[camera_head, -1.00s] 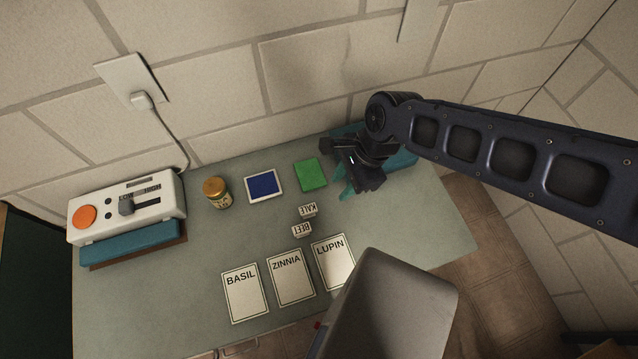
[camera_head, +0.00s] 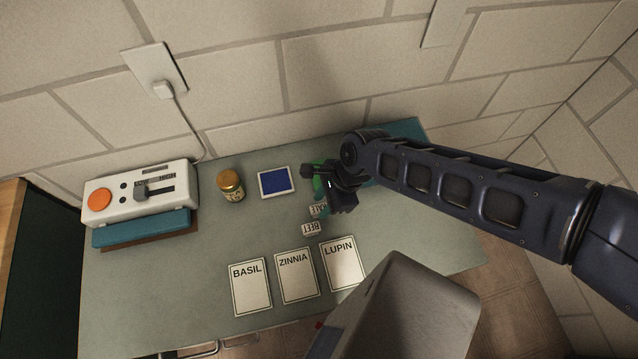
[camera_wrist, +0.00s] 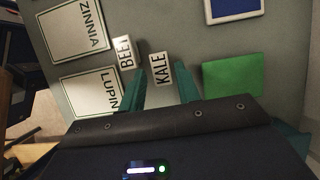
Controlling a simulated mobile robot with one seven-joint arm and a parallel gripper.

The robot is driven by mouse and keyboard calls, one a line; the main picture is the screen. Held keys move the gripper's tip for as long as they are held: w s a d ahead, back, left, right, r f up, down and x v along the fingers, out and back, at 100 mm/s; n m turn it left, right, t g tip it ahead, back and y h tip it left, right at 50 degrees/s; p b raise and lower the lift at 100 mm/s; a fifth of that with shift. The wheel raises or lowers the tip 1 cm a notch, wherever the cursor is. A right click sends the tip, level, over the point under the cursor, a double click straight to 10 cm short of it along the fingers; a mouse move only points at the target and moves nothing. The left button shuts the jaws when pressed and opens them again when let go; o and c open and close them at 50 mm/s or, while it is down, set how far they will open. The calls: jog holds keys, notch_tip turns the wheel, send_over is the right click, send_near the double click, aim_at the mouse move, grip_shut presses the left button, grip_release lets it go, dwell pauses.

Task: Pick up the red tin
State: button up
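No red tin can be made out in either view. A tiny red spot (camera_head: 319,324) shows at the table's front edge beside my grey body part, too small to identify. My gripper (camera_wrist: 160,88) is open, its two teal fingers apart with nothing held. It is above the right part of the table, over the white KALE block (camera_wrist: 160,69), which shows between and just beyond the fingertips. The BEET block (camera_wrist: 124,52) lies left of it in the wrist view. In the head view my gripper (camera_head: 330,200) partly hides the KALE block and a green square (camera_wrist: 232,75).
A gold-lidded jar (camera_head: 231,186) and a blue white-bordered square (camera_head: 275,182) are at the back. BASIL (camera_head: 250,288), ZINNIA (camera_head: 296,275) and LUPIN (camera_head: 341,264) cards lie in front. A switch box (camera_head: 142,191) stands left. The left-centre table (camera_head: 165,285) is clear.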

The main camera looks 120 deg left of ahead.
aim_at(319, 208)
jog(key=x, duration=0.3)
jog(key=shift+f, duration=0.3)
jog(key=shift+c, duration=0.2)
grip_shut()
notch_tip(319, 208, up, 20)
